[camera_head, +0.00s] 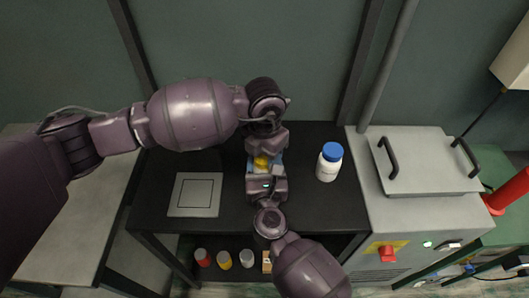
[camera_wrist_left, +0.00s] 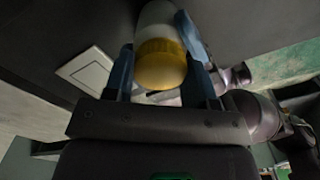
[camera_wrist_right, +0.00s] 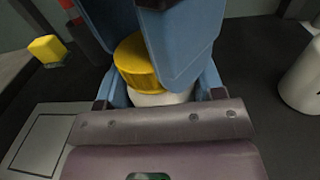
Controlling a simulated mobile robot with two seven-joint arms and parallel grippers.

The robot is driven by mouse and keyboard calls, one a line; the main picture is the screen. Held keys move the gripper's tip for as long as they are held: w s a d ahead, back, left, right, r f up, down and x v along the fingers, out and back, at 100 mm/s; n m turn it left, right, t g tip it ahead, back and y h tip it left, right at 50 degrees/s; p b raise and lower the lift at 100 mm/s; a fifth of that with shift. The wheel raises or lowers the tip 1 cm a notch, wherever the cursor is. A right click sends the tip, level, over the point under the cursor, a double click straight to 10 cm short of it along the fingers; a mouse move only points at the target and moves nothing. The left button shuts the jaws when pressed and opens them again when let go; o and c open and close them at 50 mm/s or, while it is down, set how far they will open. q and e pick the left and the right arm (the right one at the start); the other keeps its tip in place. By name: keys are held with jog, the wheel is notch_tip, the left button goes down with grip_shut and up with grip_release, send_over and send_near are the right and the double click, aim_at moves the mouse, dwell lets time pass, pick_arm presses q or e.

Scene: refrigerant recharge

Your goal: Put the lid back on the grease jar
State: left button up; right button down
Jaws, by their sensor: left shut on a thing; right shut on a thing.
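The grease jar has a white body (camera_wrist_right: 158,98) and a yellow lid (camera_wrist_right: 136,62). In the left wrist view the lid (camera_wrist_left: 160,65) is between the blue fingers of my left gripper (camera_wrist_left: 158,78), which is shut on it. The white body (camera_wrist_left: 157,18) lies beyond it, in line with the lid. My right gripper (camera_wrist_right: 160,92) is shut on the body. The lid sits against the jar's mouth; I cannot tell whether it is fully seated. In the head view the lid (camera_head: 262,162) shows between both grippers, which hide most of the jar.
A white bottle with a blue cap (camera_head: 329,162) stands right of the grippers on the black table (camera_head: 320,205). A pale square plate (camera_head: 195,195) lies left of them. Several small capped containers (camera_head: 224,260) stand on the shelf below. A grey machine (camera_head: 425,195) stands at the right.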

pick_arm(q)
jog(key=o, duration=1)
jog(key=shift+s, duration=0.1)
jog(key=shift+d, duration=0.1)
jog(key=shift+r, duration=2.25)
jog(key=shift+o, duration=0.4)
jog(key=o, duration=0.4)
jog(key=shift+c, duration=0.2)
